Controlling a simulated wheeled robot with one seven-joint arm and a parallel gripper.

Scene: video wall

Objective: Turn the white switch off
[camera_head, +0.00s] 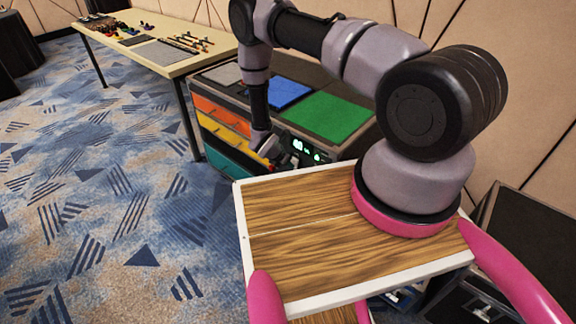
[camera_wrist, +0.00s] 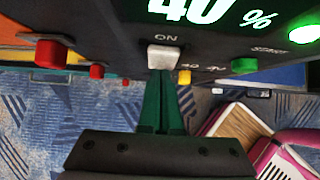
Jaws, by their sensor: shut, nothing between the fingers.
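The white switch (camera_wrist: 163,57) is on the dark control panel (camera_wrist: 120,40), under the label "ON", in the wrist view. My gripper (camera_wrist: 162,74) is shut and empty. Its dark green fingertips are right at the lower edge of the switch; I cannot tell whether they touch it. In the head view my gripper (camera_head: 284,158) is at the front of the cabinet, by the lit display (camera_head: 308,150). The switch is too small to make out there.
Beside the switch are a large red knob (camera_wrist: 50,54), a smaller red knob (camera_wrist: 96,72), a yellow knob (camera_wrist: 184,77) and a green knob (camera_wrist: 243,65). A green light (camera_wrist: 304,28) glows. Colored drawers (camera_head: 222,122) are left of the panel. A table (camera_head: 150,30) stands behind.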

